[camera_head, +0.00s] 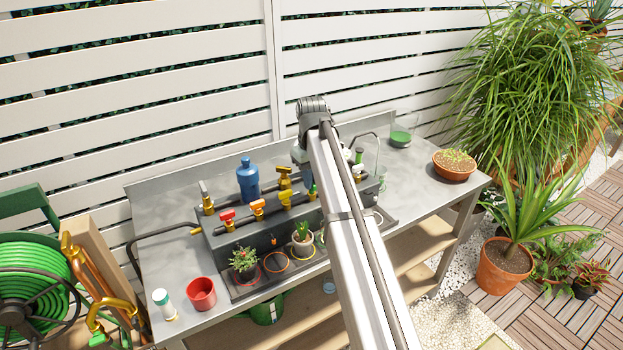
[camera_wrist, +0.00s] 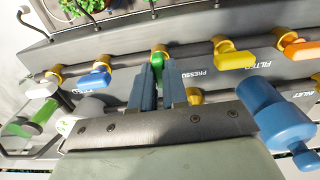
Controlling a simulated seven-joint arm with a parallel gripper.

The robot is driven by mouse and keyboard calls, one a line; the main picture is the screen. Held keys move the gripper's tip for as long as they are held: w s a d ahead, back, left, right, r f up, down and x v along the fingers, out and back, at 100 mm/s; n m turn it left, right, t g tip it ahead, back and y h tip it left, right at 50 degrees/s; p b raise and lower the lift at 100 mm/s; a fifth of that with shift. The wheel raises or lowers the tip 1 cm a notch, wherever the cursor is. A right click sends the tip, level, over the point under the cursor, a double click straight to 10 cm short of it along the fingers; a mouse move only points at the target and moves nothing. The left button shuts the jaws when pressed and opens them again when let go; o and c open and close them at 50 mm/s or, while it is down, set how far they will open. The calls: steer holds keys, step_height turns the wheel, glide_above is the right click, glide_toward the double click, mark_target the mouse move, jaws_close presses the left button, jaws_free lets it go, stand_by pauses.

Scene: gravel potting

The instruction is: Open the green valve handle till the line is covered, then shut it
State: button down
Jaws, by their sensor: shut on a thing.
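The green valve handle (camera_wrist: 157,62) sits on a brass valve on the dark manifold in the wrist view. My gripper (camera_wrist: 160,72) is shut on it, with one blue-grey finger on each side. The fingers hide much of the handle, so its exact angle is hard to tell. In the head view my arm covers most of the gripper, and a small bit of green (camera_head: 312,189) shows beside it. I cannot make out the line in either view.
On the manifold, a yellow handle (camera_wrist: 235,58) and an orange handle (camera_wrist: 300,48) stand on one side, a blue handle (camera_wrist: 94,79) on the other. A blue bottle (camera_head: 247,180) stands behind. Potted plants (camera_head: 243,260) and a red cup (camera_head: 201,293) are in front.

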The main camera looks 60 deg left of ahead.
stand_by(0.3)
steer(key=c, duration=1.1)
jaws_free()
steer(key=shift+c, duration=0.2)
step_height(320, 180, up, 14)
steer(key=shift+f, duration=0.1)
